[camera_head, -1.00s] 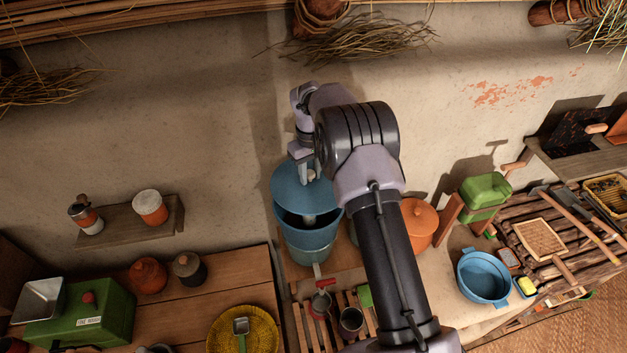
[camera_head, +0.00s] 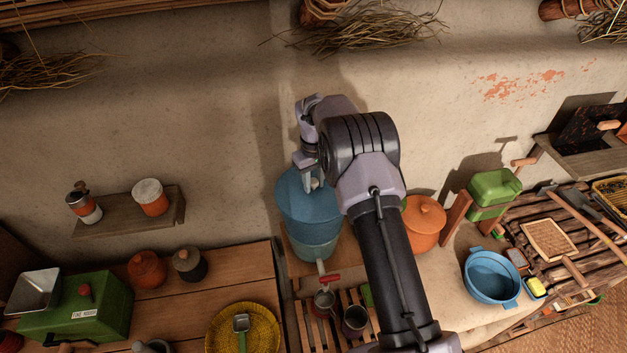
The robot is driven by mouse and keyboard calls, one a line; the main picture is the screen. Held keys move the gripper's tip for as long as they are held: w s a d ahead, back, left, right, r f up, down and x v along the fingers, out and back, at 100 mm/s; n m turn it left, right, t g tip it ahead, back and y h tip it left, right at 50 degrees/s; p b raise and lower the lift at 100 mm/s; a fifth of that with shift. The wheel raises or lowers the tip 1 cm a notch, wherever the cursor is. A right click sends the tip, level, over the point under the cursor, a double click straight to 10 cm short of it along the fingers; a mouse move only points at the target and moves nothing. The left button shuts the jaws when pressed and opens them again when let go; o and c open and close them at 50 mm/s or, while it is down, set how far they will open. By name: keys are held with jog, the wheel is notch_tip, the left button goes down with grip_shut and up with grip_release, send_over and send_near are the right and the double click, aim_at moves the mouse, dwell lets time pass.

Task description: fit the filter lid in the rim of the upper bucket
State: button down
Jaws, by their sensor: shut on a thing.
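The filter lid (camera_head: 305,205) is a round blue disc. My gripper (camera_head: 313,184) is shut on its knob from above; the arm hides part of the fingers. The lid lies over the mouth of the upper bucket (camera_head: 312,238) and covers its opening. I cannot tell whether the lid is seated inside the rim or just resting on it. The lighter lower bucket (camera_head: 312,252) stands beneath, with a tap (camera_head: 327,278) with a red handle at its front.
An orange lidded pot (camera_head: 424,222) stands right of the buckets, behind my arm. A slatted rack with metal cups (camera_head: 354,320) is in front. A wall shelf (camera_head: 130,212) is at the left. A blue basin (camera_head: 491,276) stands at the right.

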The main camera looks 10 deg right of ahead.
dwell(0.4)
jog(key=c, duration=1)
grip_release()
jog(key=shift+r+p, duration=2.5)
jog(key=shift+r, duration=1.5)
jog(key=shift+f+b, duration=0.1)
jog(key=shift+b, duration=0.35)
